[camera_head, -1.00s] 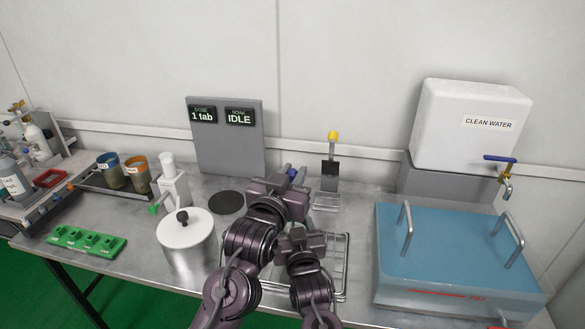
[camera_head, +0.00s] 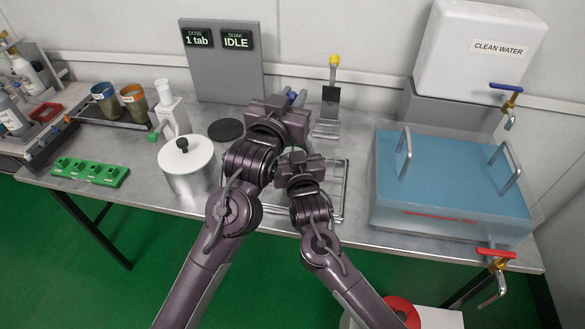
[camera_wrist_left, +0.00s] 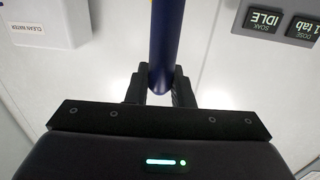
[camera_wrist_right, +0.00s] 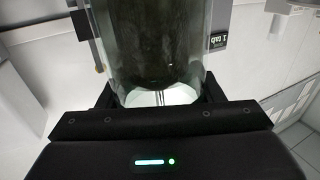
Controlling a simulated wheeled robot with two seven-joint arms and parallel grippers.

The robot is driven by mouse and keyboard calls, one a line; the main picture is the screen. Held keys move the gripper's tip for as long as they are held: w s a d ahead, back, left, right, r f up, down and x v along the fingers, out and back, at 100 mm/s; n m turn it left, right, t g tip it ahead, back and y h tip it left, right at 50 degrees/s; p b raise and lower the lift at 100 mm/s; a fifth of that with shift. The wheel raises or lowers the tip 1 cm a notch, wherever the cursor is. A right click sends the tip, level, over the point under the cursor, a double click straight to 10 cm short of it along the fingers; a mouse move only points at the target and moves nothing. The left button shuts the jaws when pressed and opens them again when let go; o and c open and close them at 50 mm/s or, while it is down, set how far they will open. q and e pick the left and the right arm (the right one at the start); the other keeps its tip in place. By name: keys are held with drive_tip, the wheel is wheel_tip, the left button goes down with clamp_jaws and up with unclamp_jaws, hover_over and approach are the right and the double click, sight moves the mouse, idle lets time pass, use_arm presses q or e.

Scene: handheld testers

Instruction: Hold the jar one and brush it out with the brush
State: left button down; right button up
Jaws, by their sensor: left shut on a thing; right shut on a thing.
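My left gripper (camera_head: 291,103) is shut on the blue handle of the brush (camera_wrist_left: 165,45), which stands between its fingers in the left wrist view. Only a bit of blue shows beyond that gripper in the head view. My right gripper (camera_wrist_right: 160,100) is shut around a clear glass jar (camera_wrist_right: 160,50), whose inside looks dark and greenish. The jar is mostly hidden behind my right gripper in the head view. My left gripper is just above and beyond my right one. I cannot tell whether the brush's bristles are inside the jar.
A wire rack (camera_head: 335,190) lies beneath my grippers. A lidded pot (camera_head: 188,168) and black disc (camera_head: 226,129) are to the left, with labelled cups (camera_head: 134,98) farther off. A blue water basin (camera_head: 450,175) and clean-water tank (camera_head: 475,60) are at right. A display (camera_head: 236,41) reads IDLE.

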use_arm(q)
drive_tip(key=shift+s, duration=0.45)
idle(0.4)
drive_tip(key=shift+r, duration=0.1)
drive_tip(key=shift+r, duration=2.45)
drive_tip(key=shift+f, duration=2.55)
drive_tip(key=shift+r, duration=0.1)
drive_tip(key=shift+r, duration=2.45)
